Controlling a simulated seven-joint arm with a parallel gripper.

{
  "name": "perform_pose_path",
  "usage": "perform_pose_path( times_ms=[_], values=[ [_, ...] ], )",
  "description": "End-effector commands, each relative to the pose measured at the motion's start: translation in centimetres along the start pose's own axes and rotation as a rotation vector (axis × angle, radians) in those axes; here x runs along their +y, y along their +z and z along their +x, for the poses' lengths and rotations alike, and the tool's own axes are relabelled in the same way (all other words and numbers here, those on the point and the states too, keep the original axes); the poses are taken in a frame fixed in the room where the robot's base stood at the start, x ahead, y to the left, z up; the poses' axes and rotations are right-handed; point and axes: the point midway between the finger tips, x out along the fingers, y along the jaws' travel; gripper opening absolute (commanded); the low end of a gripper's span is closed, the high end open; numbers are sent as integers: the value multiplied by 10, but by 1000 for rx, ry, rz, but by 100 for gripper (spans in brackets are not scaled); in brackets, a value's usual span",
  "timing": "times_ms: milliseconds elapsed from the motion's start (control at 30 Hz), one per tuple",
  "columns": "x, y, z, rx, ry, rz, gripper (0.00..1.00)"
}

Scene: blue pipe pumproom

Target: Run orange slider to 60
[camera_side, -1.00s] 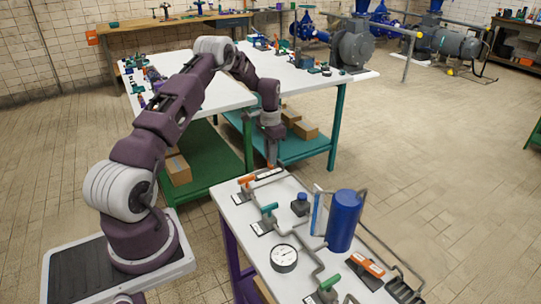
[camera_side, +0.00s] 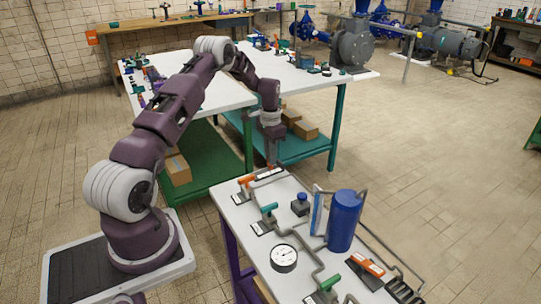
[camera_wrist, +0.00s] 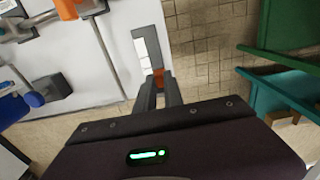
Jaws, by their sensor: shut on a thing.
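The orange slider (camera_wrist: 158,77) shows in the wrist view as a small orange block at the near end of its track. The track is a grey plate (camera_wrist: 140,34) with a pale strip, lying along the edge of the white bench top. My gripper (camera_wrist: 159,84) is shut on the orange slider, with one dark finger on each side of it. In the side view my gripper (camera_side: 271,158) points down at the far end of the white bench (camera_side: 234,209). The slider is hard to make out there, and no scale numbers are readable.
An orange lever handle (camera_wrist: 66,8) lies near the track. The bench also holds a teal-handled valve (camera_side: 268,209), a round gauge (camera_side: 284,258), a blue tank (camera_side: 344,221), grey pipes and another orange handle (camera_side: 367,266). A table with green and teal shelves stands behind.

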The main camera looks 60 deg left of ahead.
Motion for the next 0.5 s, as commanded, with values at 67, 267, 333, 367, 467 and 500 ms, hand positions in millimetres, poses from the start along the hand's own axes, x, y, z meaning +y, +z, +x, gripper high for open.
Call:
perform_pose_path(
  times_ms=[67,267,333,367,467,500],
  values=[
    [0,-1,-1,2,0,0,0],
    [0,0,-1,2,0,0,0],
    [-1,9,-2,2,0,-2,0],
    [-1,14,-2,1,0,-2,0],
    [-1,26,-2,2,-1,-2,0],
    [0,29,-1,2,0,-1,0]
  ],
)
